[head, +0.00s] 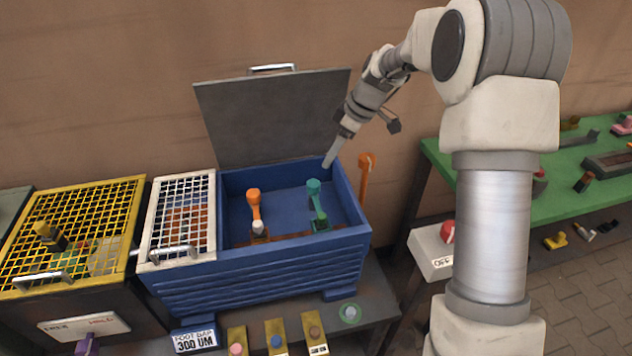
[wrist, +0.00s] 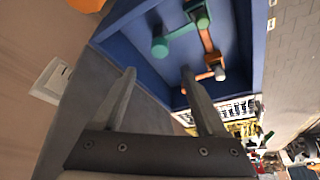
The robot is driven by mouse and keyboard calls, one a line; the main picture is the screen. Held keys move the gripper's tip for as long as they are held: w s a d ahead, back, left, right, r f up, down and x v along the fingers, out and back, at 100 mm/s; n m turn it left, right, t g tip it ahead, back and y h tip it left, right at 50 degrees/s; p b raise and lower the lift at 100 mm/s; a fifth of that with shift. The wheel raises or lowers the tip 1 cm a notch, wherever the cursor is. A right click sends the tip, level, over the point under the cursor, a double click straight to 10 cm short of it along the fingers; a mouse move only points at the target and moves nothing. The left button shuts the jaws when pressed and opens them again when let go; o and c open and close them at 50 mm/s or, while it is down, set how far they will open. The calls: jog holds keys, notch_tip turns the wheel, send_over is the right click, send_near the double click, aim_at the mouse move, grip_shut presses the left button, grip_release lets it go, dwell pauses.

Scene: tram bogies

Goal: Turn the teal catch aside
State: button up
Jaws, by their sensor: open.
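The teal catch (head: 317,204) stands inside the open blue bin (head: 290,270), in its right half, with a round knob at its upper end and a dark green block at its foot. It also shows in the wrist view (wrist: 181,36), near the top. An orange catch (head: 255,209) stands to its left in the same bin. My gripper (head: 330,163) is above the bin's back right corner, pointing down, apart from the teal catch. In the wrist view its two fingers (wrist: 158,72) are spread with nothing between them.
The grey lid (head: 275,118) stands raised behind the bin. A white mesh cover (head: 181,205) lies over the bin's left part. An orange post (head: 365,180) rises beside the right wall. A yellow mesh crate (head: 80,222) stands left; a switch box (head: 428,252) stands right.

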aim_at(315, 183)
jog(key=x, duration=1.3)
grip_shut()
dwell(1.0)
